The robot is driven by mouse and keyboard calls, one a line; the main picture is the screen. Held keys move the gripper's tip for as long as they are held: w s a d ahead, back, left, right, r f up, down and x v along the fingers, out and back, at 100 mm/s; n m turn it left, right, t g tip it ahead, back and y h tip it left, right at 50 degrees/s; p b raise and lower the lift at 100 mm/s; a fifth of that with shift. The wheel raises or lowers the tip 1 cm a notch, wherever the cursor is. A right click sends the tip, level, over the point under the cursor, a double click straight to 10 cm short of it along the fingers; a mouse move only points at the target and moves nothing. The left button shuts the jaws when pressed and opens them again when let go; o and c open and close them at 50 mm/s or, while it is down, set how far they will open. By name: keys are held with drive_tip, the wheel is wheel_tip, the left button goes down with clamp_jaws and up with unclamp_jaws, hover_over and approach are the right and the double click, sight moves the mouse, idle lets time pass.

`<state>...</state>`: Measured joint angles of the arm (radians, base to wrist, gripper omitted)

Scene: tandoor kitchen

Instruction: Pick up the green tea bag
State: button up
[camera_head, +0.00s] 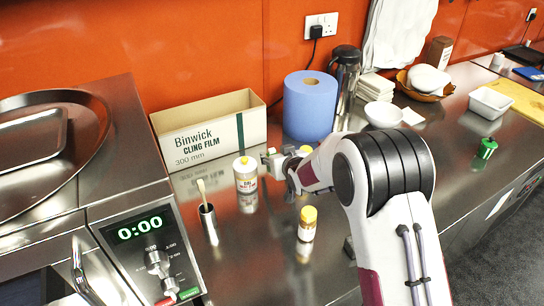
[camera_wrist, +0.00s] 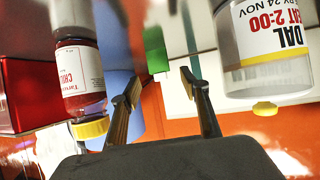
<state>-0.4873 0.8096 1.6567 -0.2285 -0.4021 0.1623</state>
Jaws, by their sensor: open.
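My gripper (camera_head: 271,160) is open above the steel counter, beside a small yellow-topped bottle (camera_head: 245,174). In the wrist view its two fingers (camera_wrist: 160,84) are apart. A green block-like patch (camera_wrist: 155,48) with a pale lower end shows between and beyond them. I cannot tell whether this is the tea bag or part of something behind, and I see no contact. In the head view a small green item (camera_head: 487,148) stands far to the right, well away from my gripper; its kind is unclear. No tea bag is plainly recognisable.
Another yellow-capped bottle (camera_head: 307,223) stands in front of my gripper. A steel cup (camera_head: 209,224) holds a stick. The cling film box (camera_head: 190,148), blue roll (camera_head: 309,108) and flask (camera_head: 346,75) stand behind. A white bowl (camera_head: 383,114) is to the right.

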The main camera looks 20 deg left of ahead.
sight(273, 153)
drive_tip(key=shift+x, duration=2.45)
drive_tip(key=c, duration=0.8)
